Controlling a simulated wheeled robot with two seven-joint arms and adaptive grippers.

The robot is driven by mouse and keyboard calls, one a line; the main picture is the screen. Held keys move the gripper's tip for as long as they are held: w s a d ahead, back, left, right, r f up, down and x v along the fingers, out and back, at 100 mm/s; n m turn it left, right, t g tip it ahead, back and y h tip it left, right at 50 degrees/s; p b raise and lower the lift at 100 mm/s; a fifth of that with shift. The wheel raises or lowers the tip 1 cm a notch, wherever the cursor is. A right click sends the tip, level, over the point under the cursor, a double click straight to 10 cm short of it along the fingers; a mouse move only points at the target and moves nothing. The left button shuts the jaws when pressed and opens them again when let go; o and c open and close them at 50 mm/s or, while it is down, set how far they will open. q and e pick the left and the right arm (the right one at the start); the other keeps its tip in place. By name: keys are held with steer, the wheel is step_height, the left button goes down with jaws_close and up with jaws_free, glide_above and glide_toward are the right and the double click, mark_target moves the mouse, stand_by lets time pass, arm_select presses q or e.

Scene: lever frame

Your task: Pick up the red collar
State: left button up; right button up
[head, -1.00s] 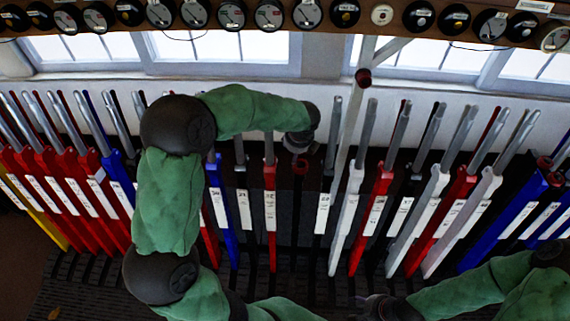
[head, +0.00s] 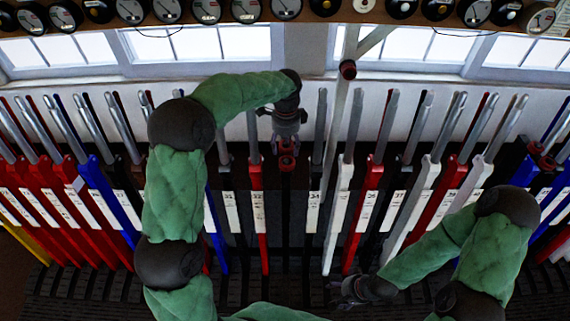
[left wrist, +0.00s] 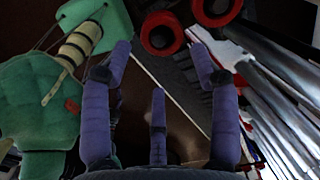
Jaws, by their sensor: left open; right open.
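Two red collars show close together in the head view, a nearer one (head: 287,163) at the top of a dark lever and a farther one (head: 286,145) just behind it. The left wrist view shows two red rings, one (left wrist: 161,33) just past my fingertips and another (left wrist: 217,8) at the top edge. My left gripper (head: 285,124) is above and just behind the collars. Its purple fingers (left wrist: 160,65) are spread and empty. In the head view its fingertips are hard to make out. My right gripper (head: 350,290) is open, low in front of the levers.
A row of red, blue, black and white levers (head: 342,215) stands close on both sides. Round gauges (head: 245,8) line the shelf above the windows.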

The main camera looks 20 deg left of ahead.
mark_target(287, 159)
arm_select(q)
steer(key=shift+w+d+f, duration=0.1)
steer(key=shift+d+f, duration=0.05)
steer(key=shift+f, duration=3.45)
steer(key=c, duration=0.7)
